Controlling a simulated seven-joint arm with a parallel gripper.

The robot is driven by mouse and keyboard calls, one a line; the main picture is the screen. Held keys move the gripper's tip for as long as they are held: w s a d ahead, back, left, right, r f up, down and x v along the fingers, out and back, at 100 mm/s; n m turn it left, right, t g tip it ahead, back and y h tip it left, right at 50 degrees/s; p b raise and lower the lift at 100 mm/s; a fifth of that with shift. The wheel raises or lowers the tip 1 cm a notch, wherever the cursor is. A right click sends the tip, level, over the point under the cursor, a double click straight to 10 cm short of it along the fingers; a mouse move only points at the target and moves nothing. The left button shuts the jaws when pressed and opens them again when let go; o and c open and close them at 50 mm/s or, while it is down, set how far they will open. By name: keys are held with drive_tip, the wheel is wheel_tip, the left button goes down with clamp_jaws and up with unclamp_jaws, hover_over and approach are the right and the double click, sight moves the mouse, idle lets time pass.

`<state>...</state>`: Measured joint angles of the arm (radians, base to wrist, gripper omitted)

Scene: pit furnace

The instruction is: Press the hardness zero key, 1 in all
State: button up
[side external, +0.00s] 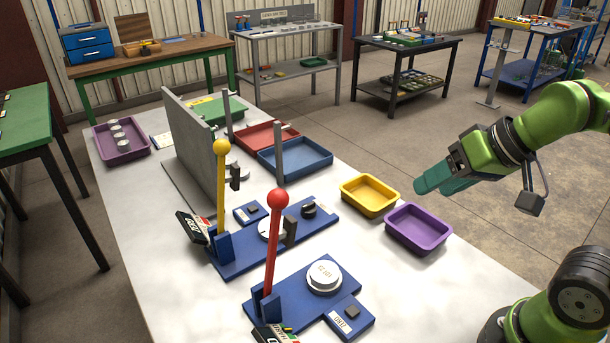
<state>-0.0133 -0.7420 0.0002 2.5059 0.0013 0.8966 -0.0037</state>
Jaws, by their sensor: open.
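Two blue lever devices stand on the white table. The nearer one (290,300) has a red-knobbed lever (273,235), a white lettered disc (324,275) and a dark square key (352,311) beside a small white label. The one behind it (235,262) has a yellow-knobbed lever (221,185), a tilted display (194,226) and a dark key (248,211) on a small blue plate. The key labels are too small to read, so I cannot tell which is the hardness zero key. My gripper (425,187) is open, with teal fingers, above and right of both devices, touching nothing.
A yellow tray (369,207) and a purple tray (418,245) stand between the devices and my gripper. A grey upright panel (190,145), blue tray (296,169) and red tray (262,135) stand farther back. Both upright levers are obstacles. The front right tabletop is clear.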

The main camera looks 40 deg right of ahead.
drive_tip(key=shift+d+r, duration=0.2)
